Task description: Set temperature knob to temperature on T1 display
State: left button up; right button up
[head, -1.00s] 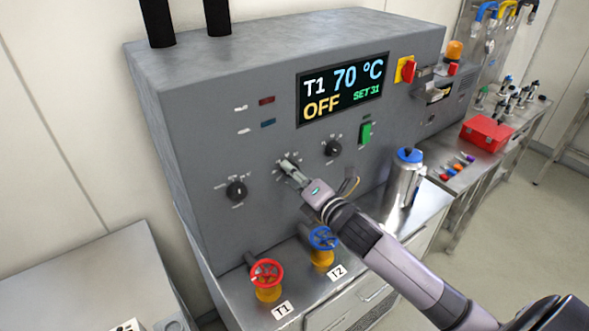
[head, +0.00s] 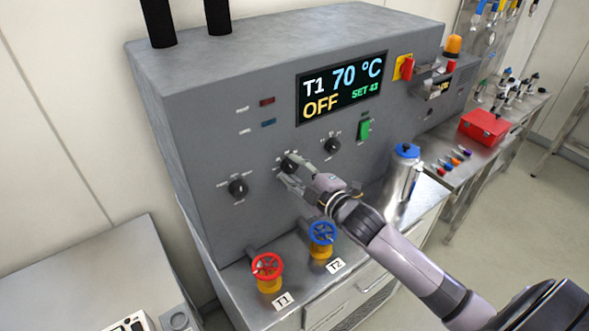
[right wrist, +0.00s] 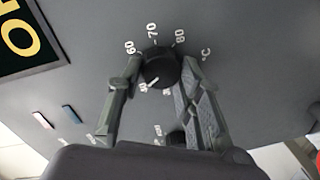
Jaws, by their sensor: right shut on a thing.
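The display (head: 343,88) on the grey cabinet reads T1 70 °C, OFF, and SET 43 in green. The black temperature knob (head: 290,163) is the middle one on the panel. In the right wrist view the knob (right wrist: 160,68) has 60, 70, 80 and °C printed around it, and its white pointer line points to the lower left, close to a partly hidden 40-like mark. My right gripper (head: 287,174) is shut on this knob, one finger on each side. Part of the dial's scale is hidden by the fingers. My left gripper is not in view.
Other black knobs sit to the left (head: 238,188) and right (head: 333,146). A green switch (head: 365,131) and a red-yellow switch (head: 406,68) are further right. Red (head: 267,267) and blue (head: 322,233) valve wheels stand below, beside a blue-topped canister (head: 405,172).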

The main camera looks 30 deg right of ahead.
jog(key=m, duration=0.5)
jog(key=shift+d+y, duration=0.15)
jog(key=shift+y, duration=0.25)
jog(key=m, duration=0.6)
jog(key=shift+d, duration=0.1)
jog(key=m, duration=0.6)
jog(key=shift+f+m+t, duration=0.1)
jog(key=shift+m+t, duration=0.2)
jog(key=shift+t, duration=0.1)
jog(key=m, duration=0.5)
jog(key=shift+f+m, duration=0.15)
jog(key=shift+m, duration=0.25)
jog(key=o, duration=1.2)
jog(key=shift+c, duration=0.2)
jog(key=shift+d, duration=0.1)
